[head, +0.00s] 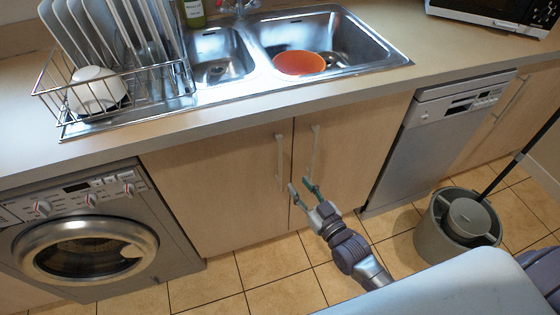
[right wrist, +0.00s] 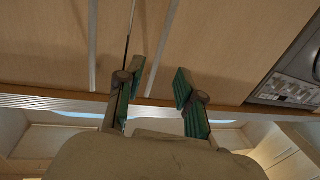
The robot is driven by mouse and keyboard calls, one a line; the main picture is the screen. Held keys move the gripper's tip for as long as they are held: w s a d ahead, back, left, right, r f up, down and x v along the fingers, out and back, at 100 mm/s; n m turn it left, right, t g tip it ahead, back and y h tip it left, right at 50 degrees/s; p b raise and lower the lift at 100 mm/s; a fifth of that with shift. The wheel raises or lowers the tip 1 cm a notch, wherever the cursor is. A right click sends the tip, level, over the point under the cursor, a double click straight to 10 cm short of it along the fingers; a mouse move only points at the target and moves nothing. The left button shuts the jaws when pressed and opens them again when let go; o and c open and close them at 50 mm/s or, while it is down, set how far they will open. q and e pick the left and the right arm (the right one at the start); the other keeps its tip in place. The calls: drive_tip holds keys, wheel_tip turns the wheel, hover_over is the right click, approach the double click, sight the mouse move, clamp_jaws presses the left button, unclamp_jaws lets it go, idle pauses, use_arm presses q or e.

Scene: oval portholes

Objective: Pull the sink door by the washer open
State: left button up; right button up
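The sink door by the washer (head: 215,190) is a pale wooden door, shut, just right of the washer (head: 95,235). Its upright bar handle (head: 279,160) is near its right edge. In the right wrist view this handle (right wrist: 165,45) runs down toward the gap between the fingers. My right gripper (head: 301,185) is open and empty, low in front of the seam between the two sink doors. It also shows in the right wrist view (right wrist: 158,88), with its green-padded fingers apart. I cannot tell how far it is from the handle. My left gripper is not in view.
The other sink door (head: 355,140) is shut, with its handle (head: 314,150) close beside the seam. A dishwasher (head: 435,140) stands to the right. A grey mop bucket (head: 455,225) stands on the tiled floor at right. The counter and sink are above.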

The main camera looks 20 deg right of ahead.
sight(281, 163)
drive_tip(key=x, duration=1.1)
drive_tip(key=shift+a, duration=0.1)
drive_tip(key=shift+s, duration=0.1)
clamp_jaws()
